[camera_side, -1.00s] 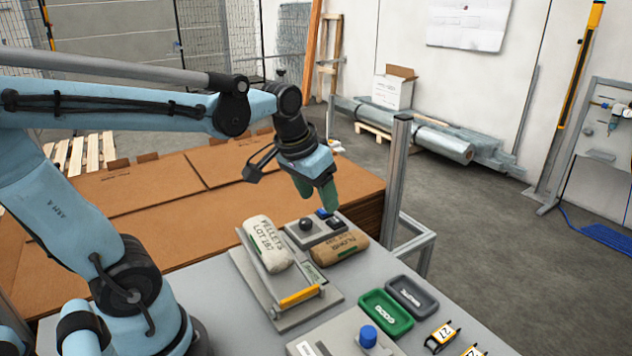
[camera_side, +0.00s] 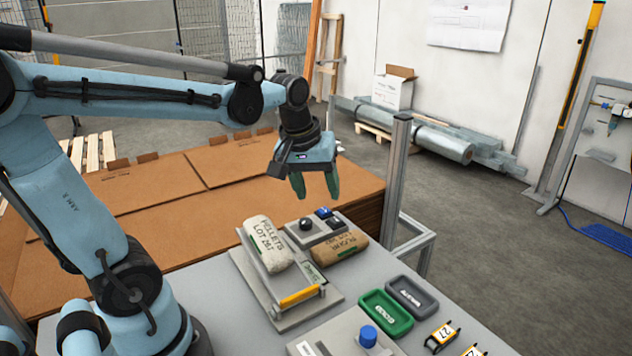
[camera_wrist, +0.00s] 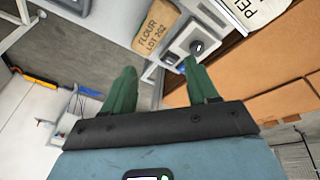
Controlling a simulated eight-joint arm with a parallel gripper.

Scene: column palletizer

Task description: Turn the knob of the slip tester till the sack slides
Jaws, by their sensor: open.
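The pellets sack (camera_side: 266,243) lies on a tilt plate (camera_side: 290,310) with a yellow bar (camera_side: 300,296) at its front. Behind it is a grey box (camera_side: 319,232) with a black knob (camera_side: 305,224) and blue-topped switches. A blue knob (camera_side: 368,335) stands on another grey unit at the front; I cannot tell from the pictures which knob belongs to the tester. My gripper (camera_side: 317,194) is open and empty above and behind the grey box, its green fingers pointing down. The wrist view shows the black knob (camera_wrist: 197,47) beyond the right fingertip and part of the pellets sack (camera_wrist: 250,10).
A brown flour sack (camera_side: 340,247) lies beside the grey box, close to it. Green (camera_side: 386,313) and dark grey (camera_side: 412,294) trays sit to the right, with yellow-and-black tags in front. A metal post (camera_side: 397,170) rises at the table's back right. Cardboard stacks (camera_side: 140,215) lie behind.

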